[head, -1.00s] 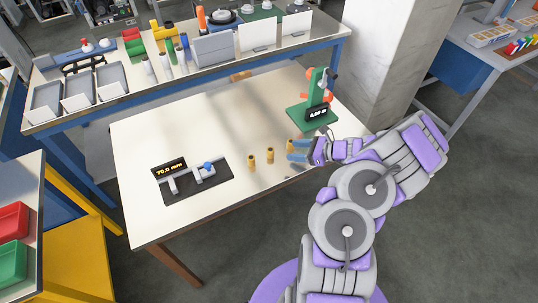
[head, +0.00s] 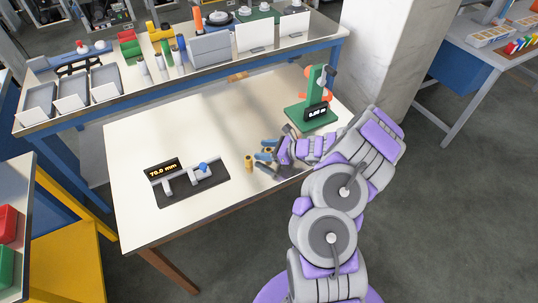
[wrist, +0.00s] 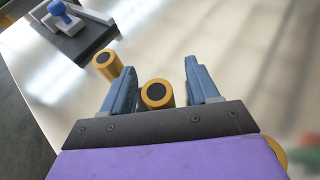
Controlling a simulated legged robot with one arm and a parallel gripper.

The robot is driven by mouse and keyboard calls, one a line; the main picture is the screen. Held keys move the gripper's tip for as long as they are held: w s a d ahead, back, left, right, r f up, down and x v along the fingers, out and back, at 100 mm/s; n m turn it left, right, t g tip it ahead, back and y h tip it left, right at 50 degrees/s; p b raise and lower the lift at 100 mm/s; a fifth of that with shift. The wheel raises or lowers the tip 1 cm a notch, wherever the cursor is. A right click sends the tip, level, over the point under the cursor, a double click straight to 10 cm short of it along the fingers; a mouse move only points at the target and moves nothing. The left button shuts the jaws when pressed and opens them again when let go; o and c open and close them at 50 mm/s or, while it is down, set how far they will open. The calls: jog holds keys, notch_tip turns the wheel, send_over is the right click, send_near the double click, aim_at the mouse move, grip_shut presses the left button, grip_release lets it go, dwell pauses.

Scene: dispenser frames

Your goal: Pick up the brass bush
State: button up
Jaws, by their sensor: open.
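Several brass bushes stand on the white table. In the wrist view, one brass bush (wrist: 158,101) stands between the blue fingers of my gripper (wrist: 157,62), nearer their base than their tips. The fingers are spread, with a gap visible on each side of it. A second bush (wrist: 104,67) stands just outside the left finger; it also shows in the head view (head: 248,162). A sliver of brass (wrist: 277,151) shows at the lower right, mostly hidden by my gripper. In the head view, my gripper (head: 264,150) is low over the table and largely hides the middle bush.
A dark measuring fixture (head: 190,188) with a blue knob and a "70.0 mm" display lies left of the bushes. A green stand (head: 311,117) with a small display is at the table's right end.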

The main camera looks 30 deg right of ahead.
jog(key=shift+a, duration=0.2)
jog(key=shift+c, duration=0.2)
jog(key=shift+d, duration=0.1)
jog(key=c, duration=1.1)
jog(key=shift+o, duration=0.2)
